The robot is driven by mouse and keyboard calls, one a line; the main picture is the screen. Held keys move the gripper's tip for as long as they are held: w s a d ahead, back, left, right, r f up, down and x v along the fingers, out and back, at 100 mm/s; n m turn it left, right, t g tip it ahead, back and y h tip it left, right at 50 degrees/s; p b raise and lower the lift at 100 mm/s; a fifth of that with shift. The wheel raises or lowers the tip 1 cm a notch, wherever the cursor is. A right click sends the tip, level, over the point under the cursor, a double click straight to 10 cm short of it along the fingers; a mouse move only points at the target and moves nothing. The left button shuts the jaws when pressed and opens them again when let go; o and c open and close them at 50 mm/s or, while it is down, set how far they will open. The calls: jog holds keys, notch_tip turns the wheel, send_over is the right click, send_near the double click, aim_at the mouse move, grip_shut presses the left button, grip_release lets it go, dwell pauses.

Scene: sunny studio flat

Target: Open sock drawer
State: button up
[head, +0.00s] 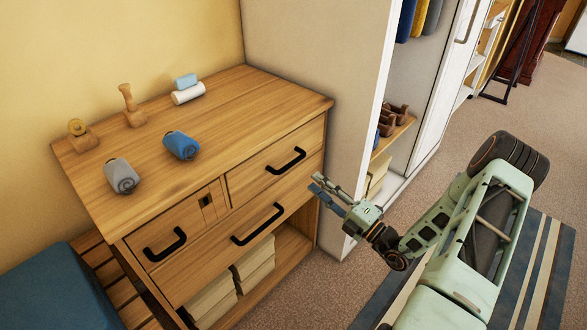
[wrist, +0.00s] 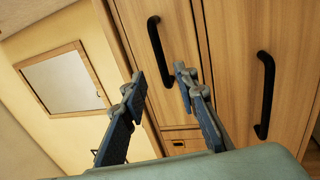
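A wooden dresser (head: 240,112) has two upper drawers and one wide drawer (head: 225,240) below, all closed. None carries a readable label, so I cannot tell which is the sock drawer. Black handles sit on the upper right drawer (head: 287,161), the upper left drawer (head: 165,245) and the wide drawer (head: 258,224). My gripper (head: 320,188) is open and empty, right of the upper right handle and apart from it. In the wrist view my open fingers (wrist: 160,80) point at the drawer fronts. One handle (wrist: 157,50) lies beyond the fingertips, another (wrist: 265,95) to the right.
Rolled cloths in grey (head: 121,176), blue (head: 181,145) and white (head: 188,94) lie on the dresser top beside small wooden items (head: 131,105). Folded cloth bundles (head: 253,262) fill the open shelf below. A wardrobe side panel (head: 315,60) stands close on the right.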

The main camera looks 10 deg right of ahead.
aim_at(292, 162)
jog(key=b+x, duration=0.1)
jog(key=x, duration=0.9)
jog(key=shift+w+a+r, duration=0.1)
jog(key=shift+w+a, duration=0.05)
jog(key=shift+a, duration=0.1)
grip_shut()
